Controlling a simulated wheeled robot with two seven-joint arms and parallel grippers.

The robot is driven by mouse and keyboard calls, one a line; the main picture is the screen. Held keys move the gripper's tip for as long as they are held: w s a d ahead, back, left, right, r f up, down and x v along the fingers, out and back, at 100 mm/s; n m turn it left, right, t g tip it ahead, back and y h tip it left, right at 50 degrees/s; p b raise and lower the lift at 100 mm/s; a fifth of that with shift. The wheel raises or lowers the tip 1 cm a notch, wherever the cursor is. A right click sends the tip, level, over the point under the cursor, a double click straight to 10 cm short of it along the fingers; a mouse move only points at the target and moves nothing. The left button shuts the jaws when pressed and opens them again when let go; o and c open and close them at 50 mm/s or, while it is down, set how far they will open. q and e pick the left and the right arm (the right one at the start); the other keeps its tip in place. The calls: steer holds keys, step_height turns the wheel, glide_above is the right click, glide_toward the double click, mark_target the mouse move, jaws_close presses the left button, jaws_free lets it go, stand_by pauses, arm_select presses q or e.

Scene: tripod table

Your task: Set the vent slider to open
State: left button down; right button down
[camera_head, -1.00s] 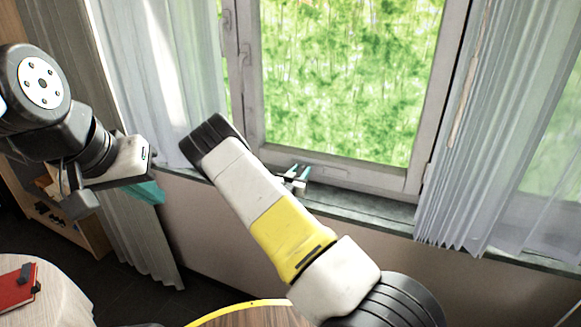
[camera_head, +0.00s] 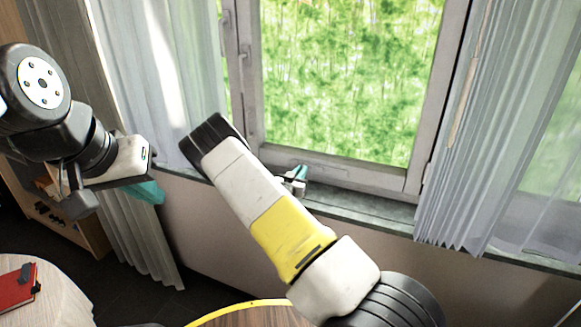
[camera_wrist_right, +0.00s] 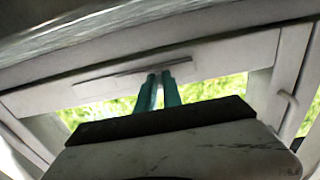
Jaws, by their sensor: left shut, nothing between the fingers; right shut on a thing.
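The vent (camera_wrist_right: 125,70) is a long pale strip with a thin slot, set in the lower rail of the window frame in the right wrist view. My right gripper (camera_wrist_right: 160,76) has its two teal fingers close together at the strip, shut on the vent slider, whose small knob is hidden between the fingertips. In the head view my right gripper (camera_head: 299,174) shows only in part, at the window's lower rail, behind my own forearm. My left gripper (camera_head: 150,191) is shut and empty, in front of the left curtain, well away from the window frame.
The window frame (camera_head: 245,85) has handles on its left side. A dark sill (camera_head: 370,208) runs below it. Curtains hang on both sides (camera_head: 450,190). A round table (camera_head: 60,300) with a red book (camera_head: 17,288) stands at the lower left.

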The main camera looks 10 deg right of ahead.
stand_by(0.8)
steer(key=s+d, duration=0.1)
steer(key=d, duration=0.1)
steer(key=s+d, duration=0.2)
steer(key=d, duration=0.1)
steer(key=s+d, duration=0.2)
steer(key=shift+d, duration=0.25)
steer(key=c, duration=1.5)
jaws_free()
steer(key=v, duration=0.8)
steer(key=shift+w, duration=0.1)
